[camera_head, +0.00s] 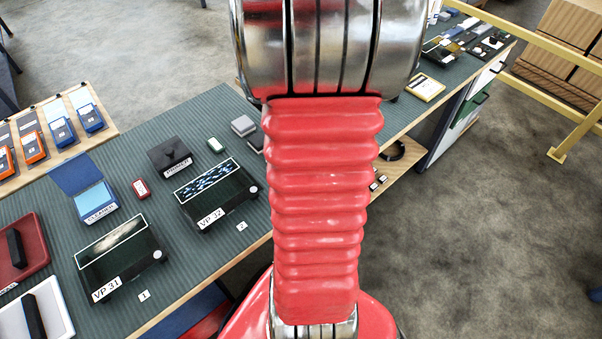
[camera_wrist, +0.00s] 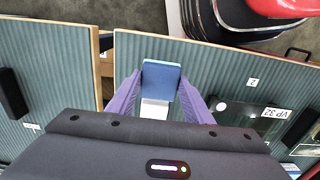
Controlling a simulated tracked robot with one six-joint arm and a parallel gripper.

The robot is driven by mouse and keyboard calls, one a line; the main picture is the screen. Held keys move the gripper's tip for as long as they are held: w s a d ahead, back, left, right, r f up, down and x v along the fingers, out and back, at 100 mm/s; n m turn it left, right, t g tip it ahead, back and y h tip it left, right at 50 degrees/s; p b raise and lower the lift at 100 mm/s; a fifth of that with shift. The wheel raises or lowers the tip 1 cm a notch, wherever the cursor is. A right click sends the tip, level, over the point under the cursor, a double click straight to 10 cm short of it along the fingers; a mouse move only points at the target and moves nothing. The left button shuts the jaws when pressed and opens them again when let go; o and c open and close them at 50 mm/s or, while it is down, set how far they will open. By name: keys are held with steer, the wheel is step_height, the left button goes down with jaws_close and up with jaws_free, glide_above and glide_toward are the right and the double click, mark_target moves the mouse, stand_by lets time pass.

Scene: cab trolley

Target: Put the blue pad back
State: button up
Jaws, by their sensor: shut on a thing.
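My gripper (camera_wrist: 161,88) shows in the wrist view, its two purple fingers shut on a blue pad. The blue pad (camera_wrist: 161,72) is a small blue block with a white part on its lower side, held over the green ribbed bench top. In the head view my arm fills the middle, and the gripper and held pad are hidden. An open blue box labelled CLEANER (camera_head: 101,213) stands on the bench at left, its lid raised and its inside light blue. A black box labelled PRIMER (camera_head: 170,157) stands right of it.
Dark panels VP 31 (camera_head: 122,262) and VP 32 (camera_head: 217,196) lie on the bench (camera_head: 200,128). A small red item (camera_head: 140,188) sits beside the blue box. A red tray (camera_head: 34,247) and white tray (camera_head: 55,302) are at lower left. A yellow rail (camera_head: 540,46) stands at right.

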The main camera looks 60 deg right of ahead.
steer(key=shift+f, duration=0.15)
steer(key=shift+f, duration=1.75)
steer(key=shift+f, duration=0.1)
steer(key=o, duration=1.1)
step_height(320, 180, up, 12)
steer(key=shift+r, duration=0.1)
